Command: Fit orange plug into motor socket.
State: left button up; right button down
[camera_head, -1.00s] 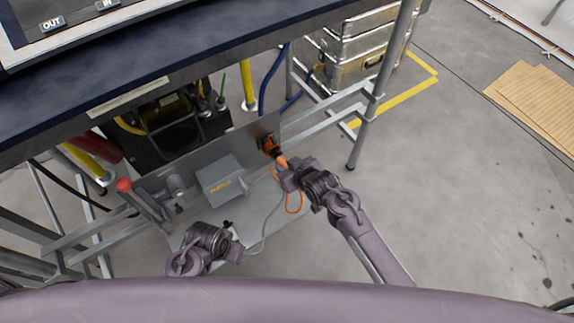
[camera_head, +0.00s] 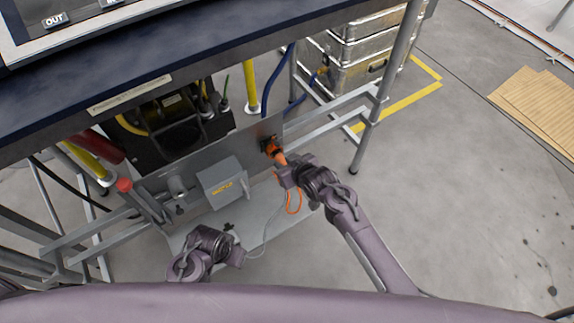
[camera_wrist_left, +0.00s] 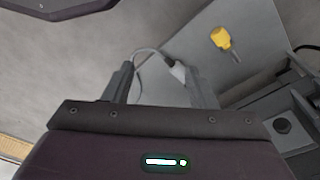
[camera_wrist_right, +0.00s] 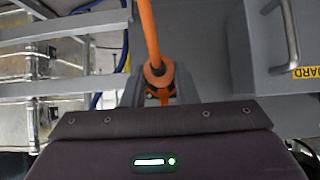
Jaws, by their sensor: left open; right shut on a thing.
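My right gripper (camera_head: 284,170) is shut on the orange plug (camera_head: 281,158) in front of the upright grey panel. In the right wrist view, the plug (camera_wrist_right: 158,72) is between the fingers, with its thick orange cable running upward. A dark and orange socket (camera_head: 268,144) sits on the panel at the plug's front end. Plug and socket look to meet, but I cannot tell how deeply the plug is seated. My left gripper (camera_wrist_left: 160,86) is open, low down at the left. A grey cable with a pale connector (camera_wrist_left: 178,71) shows between or beyond its fingers; it does not look gripped.
A grey box (camera_head: 222,184) with yellow lettering is fixed to the panel, left of the socket. A yellow-handled thing (camera_wrist_left: 222,38) lies on the grey plate. The dark tabletop (camera_head: 200,62) overhangs the panel.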

pick_arm(q)
jog(key=shift+f, duration=0.15)
pick_arm(e)
jog(key=shift+w+a, duration=0.15)
jog(key=shift+w, duration=0.05)
jog(key=c, duration=1.1)
grip_release()
jog(key=shift+o, duration=0.2)
pick_arm(q)
notch_tip(320, 180, down, 8)
jog(key=s+a+p, duration=0.1)
jog(key=p, duration=0.1)
jog(key=shift+s+a, duration=0.15)
jog(key=shift+a, duration=0.15)
pick_arm(e)
jog(key=v, duration=0.7)
jog(key=shift+s+r, duration=0.2)
jog(key=shift+r, duration=0.1)
